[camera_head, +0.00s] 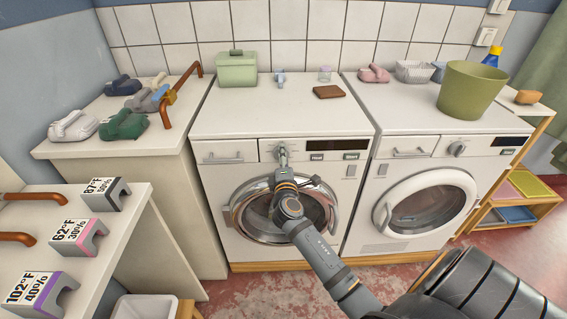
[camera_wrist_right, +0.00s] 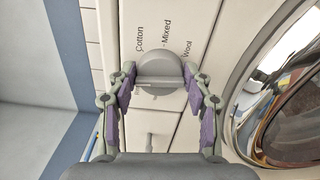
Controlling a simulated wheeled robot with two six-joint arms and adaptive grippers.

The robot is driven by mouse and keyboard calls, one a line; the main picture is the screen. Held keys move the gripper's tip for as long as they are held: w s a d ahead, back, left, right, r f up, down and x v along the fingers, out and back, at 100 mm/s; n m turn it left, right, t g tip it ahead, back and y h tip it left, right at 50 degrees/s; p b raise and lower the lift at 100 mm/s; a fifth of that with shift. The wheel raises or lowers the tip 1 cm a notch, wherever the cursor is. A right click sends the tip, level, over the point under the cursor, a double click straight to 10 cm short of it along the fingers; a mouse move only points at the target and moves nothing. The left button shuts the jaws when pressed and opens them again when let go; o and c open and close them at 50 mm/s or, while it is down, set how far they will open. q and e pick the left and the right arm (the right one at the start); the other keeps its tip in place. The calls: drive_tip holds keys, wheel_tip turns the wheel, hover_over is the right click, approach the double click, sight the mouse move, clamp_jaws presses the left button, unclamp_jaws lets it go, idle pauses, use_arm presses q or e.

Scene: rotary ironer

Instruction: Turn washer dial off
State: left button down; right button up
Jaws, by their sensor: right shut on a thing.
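The left washer (camera_head: 330,119) has a round door and a panel with "Heat" and "Start" buttons. Its grey dial (camera_wrist_right: 160,72) shows in the right wrist view, with "Cotton", "Mixed" and "Wool" printed beyond it. The dial's raised bar lies level in that view. My right gripper (camera_head: 282,156) is at the panel in front of the left washer's door. In the wrist view, its purple-padded fingers (camera_wrist_right: 160,88) are on both sides of the dial, shut on it. In the head view the gripper mostly hides the dial. My left gripper is not in view.
A second washer (camera_head: 421,169) with its own dial (camera_head: 457,149) stands to the right. A green box (camera_head: 237,69), a brown block (camera_head: 328,92) and a green bucket (camera_head: 470,88) stand on the washer tops. My right arm crosses the door.

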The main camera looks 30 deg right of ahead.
drive_tip(key=shift+f+m+b, duration=0.1)
drive_tip(key=shift+m+b, duration=0.2)
drive_tip(key=shift+m, duration=0.2)
drive_tip(key=o, duration=1.1)
drive_tip(key=shift+o, duration=0.2)
drive_tip(key=v, duration=1.2)
drive_tip(key=shift+d, duration=0.1)
